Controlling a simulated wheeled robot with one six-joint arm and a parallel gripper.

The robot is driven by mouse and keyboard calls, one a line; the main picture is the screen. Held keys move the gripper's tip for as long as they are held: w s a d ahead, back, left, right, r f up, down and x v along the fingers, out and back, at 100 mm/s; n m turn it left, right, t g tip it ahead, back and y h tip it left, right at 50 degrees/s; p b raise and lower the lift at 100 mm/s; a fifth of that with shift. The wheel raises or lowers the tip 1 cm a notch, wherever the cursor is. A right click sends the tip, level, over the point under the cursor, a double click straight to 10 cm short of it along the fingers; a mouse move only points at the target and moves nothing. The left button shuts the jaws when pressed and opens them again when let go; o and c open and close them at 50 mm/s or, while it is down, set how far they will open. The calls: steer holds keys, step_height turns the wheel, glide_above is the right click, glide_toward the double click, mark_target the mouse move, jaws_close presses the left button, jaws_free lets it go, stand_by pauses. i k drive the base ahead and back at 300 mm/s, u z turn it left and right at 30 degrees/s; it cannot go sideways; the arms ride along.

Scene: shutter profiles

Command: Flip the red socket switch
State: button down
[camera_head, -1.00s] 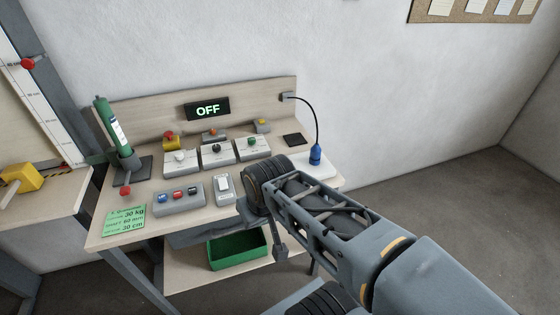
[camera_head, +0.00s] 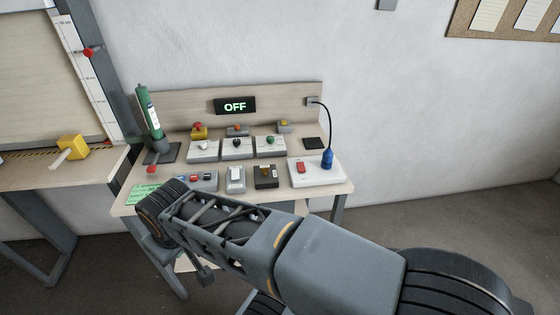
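The red socket switch (camera_head: 300,167) is a small red rocker on the left part of a white socket block (camera_head: 320,178) at the right end of the bench. A blue plug (camera_head: 327,158) with a black cable stands upright on the same block, to the right of the switch. My arm reaches across the front of the bench to the left, and its end is low near the front left corner. My gripper's fingers cannot be made out; the arm's wrist joint hides that area. The arm is apart from the switch.
A display reading OFF (camera_head: 235,106) is on the back panel. Several button and knob boxes cover the bench, including a white rocker box (camera_head: 236,178) and a dark box (camera_head: 265,176). A green cylinder (camera_head: 148,112) stands at left. Bare floor lies to the right.

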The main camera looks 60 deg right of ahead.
mark_target(301, 167)
steer(key=i, duration=0.8)
steer(key=z, duration=2)
